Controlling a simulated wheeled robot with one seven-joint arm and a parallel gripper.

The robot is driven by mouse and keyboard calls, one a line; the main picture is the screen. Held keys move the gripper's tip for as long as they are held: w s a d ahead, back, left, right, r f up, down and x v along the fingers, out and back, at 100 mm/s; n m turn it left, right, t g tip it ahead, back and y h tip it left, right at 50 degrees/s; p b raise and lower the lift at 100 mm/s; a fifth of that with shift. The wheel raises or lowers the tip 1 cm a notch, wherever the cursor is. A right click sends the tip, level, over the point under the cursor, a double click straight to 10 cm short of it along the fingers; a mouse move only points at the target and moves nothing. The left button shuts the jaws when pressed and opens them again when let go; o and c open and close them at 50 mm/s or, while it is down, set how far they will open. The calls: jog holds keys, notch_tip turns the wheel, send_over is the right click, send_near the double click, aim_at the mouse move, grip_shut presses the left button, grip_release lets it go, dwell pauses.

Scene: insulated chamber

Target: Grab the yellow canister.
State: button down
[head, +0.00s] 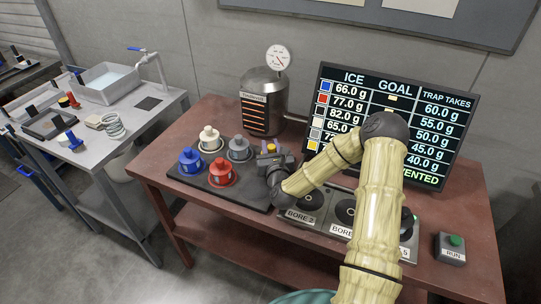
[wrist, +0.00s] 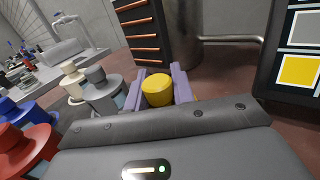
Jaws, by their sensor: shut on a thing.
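The yellow canister (wrist: 158,90) sits between the two purple fingers of my gripper (wrist: 160,84) in the wrist view, and the fingers are shut on it. In the head view my gripper (head: 270,150) is over the right end of the dark tray, and only a little yellow shows at its fingertips. The canister's lower part is hidden, so I cannot tell whether it touches the tray.
On the dark tray (head: 240,195) stand a blue (head: 190,161), a red (head: 221,173), a white (head: 210,139) and a grey canister (head: 239,149), close left of my gripper. A metal vessel (head: 263,100) stands behind. A bore panel (head: 306,221) and a screen (head: 440,90) are right.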

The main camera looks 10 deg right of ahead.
notch_tip(320, 180, up, 10)
dwell(0.6)
dwell(0.4)
